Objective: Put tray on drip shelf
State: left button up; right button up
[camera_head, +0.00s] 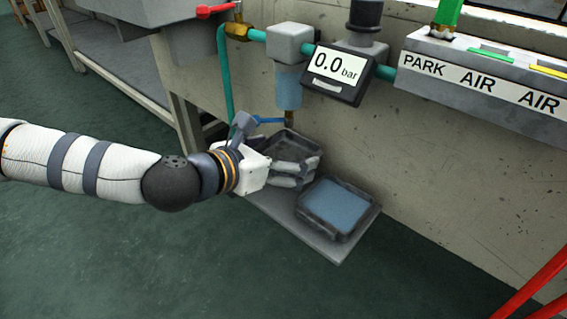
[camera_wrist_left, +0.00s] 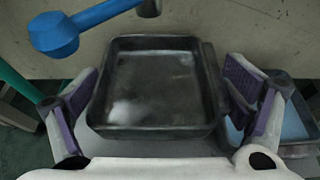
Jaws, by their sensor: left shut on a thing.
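My left gripper (camera_head: 292,173) is shut on a dark, empty, shallow tray (camera_head: 298,146). In the left wrist view the tray (camera_wrist_left: 160,82) sits between the two purple-padded fingers, and its floor looks bare with pale worn patches. The tray is over the back left part of the grey drip shelf (camera_head: 280,216), below the filter bowl. I cannot tell whether it touches the shelf. A second dark tray (camera_head: 338,205), full of blue liquid, rests on the right part of the shelf and partly shows in the left wrist view (camera_wrist_left: 296,125). My right gripper is out of view.
A blue lever (camera_wrist_left: 90,20) and a drain spout (camera_head: 289,117) are just above the held tray. The filter bowl (camera_head: 289,86), gauge reading 0.0 bar (camera_head: 338,73) and green pipe (camera_head: 224,75) are on the wall. The shelf's front left is bare.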

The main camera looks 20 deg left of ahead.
pick_arm(q)
jog(key=shift+f, duration=0.9)
jog(key=shift+r, duration=0.25)
jog(key=shift+f+b, duration=0.4)
jog(key=shift+f, duration=0.25)
jog(key=o, duration=0.9)
jog(key=shift+o, duration=0.2)
